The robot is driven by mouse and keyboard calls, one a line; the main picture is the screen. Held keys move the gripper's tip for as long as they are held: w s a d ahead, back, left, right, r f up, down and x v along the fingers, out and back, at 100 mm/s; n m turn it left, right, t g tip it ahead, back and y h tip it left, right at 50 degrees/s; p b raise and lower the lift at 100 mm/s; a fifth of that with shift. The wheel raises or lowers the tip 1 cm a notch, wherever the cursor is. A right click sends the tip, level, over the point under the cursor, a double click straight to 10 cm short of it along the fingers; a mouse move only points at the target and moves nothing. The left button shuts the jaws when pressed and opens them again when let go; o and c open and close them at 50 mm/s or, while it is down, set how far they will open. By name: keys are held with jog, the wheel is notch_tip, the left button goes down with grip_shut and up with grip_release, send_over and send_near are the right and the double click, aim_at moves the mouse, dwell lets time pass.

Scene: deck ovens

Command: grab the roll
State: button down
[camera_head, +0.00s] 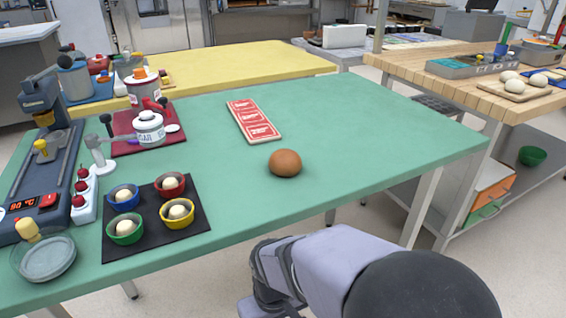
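The roll (285,163) is round and brown. It sits on the green table (350,130), right of the middle of the picture's table area, with bare table around it. It lies just below and right of a red and white card strip, apart from it. My arm shows at the bottom of the picture, in front of the table's near edge. I cannot make out my gripper's fingers in this view. Nothing covers the roll.
A red and white card strip (253,121) lies behind the roll. A black mat (156,243) with several small bowls is at left, beside a glass bowl (44,258) and a dark machine (45,160). The table's right side is clear. A wooden table (470,75) stands at right.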

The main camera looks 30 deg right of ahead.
dwell(0.3)
jog(key=c, duration=0.7)
grip_release()
